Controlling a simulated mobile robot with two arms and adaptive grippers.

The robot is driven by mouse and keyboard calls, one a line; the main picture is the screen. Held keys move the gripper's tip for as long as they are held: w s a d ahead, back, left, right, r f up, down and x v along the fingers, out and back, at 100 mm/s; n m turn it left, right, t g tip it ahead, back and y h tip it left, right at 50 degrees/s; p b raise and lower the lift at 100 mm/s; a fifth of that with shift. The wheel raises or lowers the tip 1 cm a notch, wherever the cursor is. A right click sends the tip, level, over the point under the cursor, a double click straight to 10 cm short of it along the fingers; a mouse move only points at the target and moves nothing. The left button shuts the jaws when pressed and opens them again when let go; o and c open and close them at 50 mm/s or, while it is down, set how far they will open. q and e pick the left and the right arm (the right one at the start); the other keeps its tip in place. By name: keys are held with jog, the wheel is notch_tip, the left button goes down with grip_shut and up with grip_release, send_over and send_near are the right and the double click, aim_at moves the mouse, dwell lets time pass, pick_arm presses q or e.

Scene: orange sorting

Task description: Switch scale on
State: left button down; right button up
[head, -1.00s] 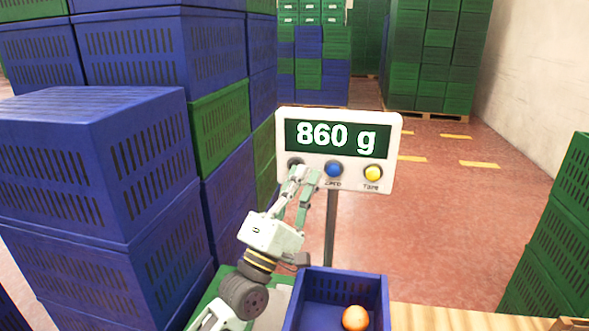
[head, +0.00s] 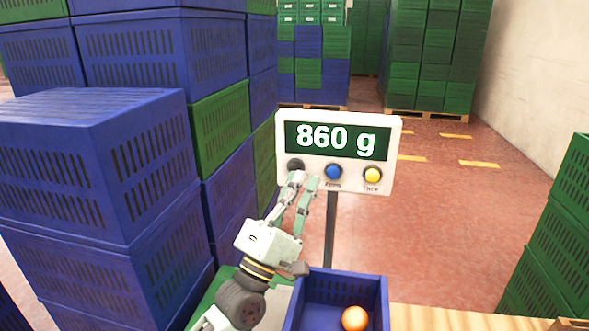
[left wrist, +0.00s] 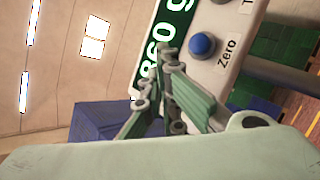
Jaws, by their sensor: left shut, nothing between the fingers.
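The scale's display panel (head: 338,150) stands on a post and reads 860 g in white on green. Its row of buttons has a black one (head: 295,166) at the left, a blue one (head: 333,171) marked Zero and a yellow one (head: 372,174). My left gripper (head: 305,178) is shut and empty, its tips just below the black button. In the left wrist view its fingers (left wrist: 165,85) stand in front of the panel (left wrist: 190,40) and hide part of it; the blue button (left wrist: 201,44) shows beside them. My right gripper is not in view.
A blue crate (head: 380,300) with an orange (head: 355,318) in it stands below the panel. Tall stacks of blue crates (head: 110,170) rise close on the left. Green crates (head: 560,240) stand at the right. The floor behind the panel is open.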

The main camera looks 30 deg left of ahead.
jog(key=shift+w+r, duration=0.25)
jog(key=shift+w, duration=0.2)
pick_arm(q)
jog(key=shift+s+d+p, duration=0.2)
jog(key=shift+s+p, duration=0.05)
jog(key=shift+s, duration=0.55)
jog(key=shift+s+d+p, duration=0.2)
jog(key=shift+s+d, duration=0.05)
jog(key=shift+s, duration=0.6)
jog(key=shift+s+d+p, duration=0.2)
jog(key=shift+s+p, duration=0.05)
jog(key=shift+s, duration=0.55)
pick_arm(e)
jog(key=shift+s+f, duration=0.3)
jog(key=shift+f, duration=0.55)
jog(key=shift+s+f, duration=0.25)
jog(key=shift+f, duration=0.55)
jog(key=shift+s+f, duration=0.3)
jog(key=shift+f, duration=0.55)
